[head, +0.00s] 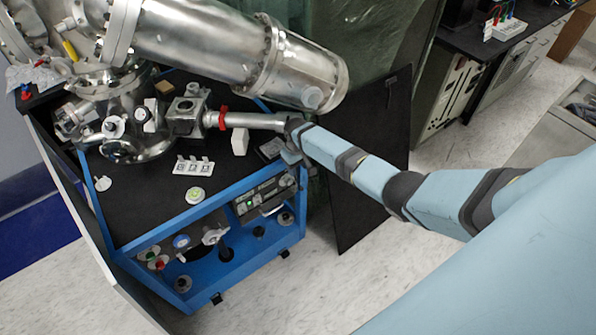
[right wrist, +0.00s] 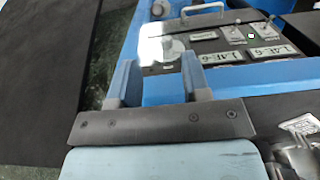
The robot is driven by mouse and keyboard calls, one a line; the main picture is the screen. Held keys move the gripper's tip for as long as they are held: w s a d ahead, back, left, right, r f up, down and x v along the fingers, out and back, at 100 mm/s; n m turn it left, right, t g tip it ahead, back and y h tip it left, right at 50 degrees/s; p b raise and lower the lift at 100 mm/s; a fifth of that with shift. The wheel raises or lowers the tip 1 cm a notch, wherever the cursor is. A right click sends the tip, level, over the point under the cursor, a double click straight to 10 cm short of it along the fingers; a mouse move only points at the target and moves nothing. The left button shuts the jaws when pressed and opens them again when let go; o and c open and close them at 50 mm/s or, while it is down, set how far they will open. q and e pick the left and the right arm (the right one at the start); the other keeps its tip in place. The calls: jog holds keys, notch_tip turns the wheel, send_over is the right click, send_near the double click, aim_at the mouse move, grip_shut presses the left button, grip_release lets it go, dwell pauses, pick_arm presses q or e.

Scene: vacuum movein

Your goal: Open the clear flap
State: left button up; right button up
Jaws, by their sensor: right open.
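A clear, whitish flap (right wrist: 153,45) shows in the right wrist view at the end of the instrument panel (right wrist: 225,42), with a round grey knob (right wrist: 173,48) at it. It looks lowered over the knob. In the head view this knob end of the panel (head: 244,207) is small, and the flap is hard to make out. My right gripper (right wrist: 160,78) is open and empty, its two fingers apart. The flap lies just beyond the fingertips; whether they touch it I cannot tell. In the head view my right gripper (head: 291,157) is above the panel's right end. My left gripper is out of view.
The panel sits in a blue-framed cart (head: 170,225) with a black top. A large steel chamber (head: 240,60) overhangs the cart. A metal pipe with a red clamp (head: 222,118) lies close to my right wrist. A dark upright board (head: 370,165) stands at the right.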

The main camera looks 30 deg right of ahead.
notch_tip(320, 180, up, 4)
dwell(0.6)
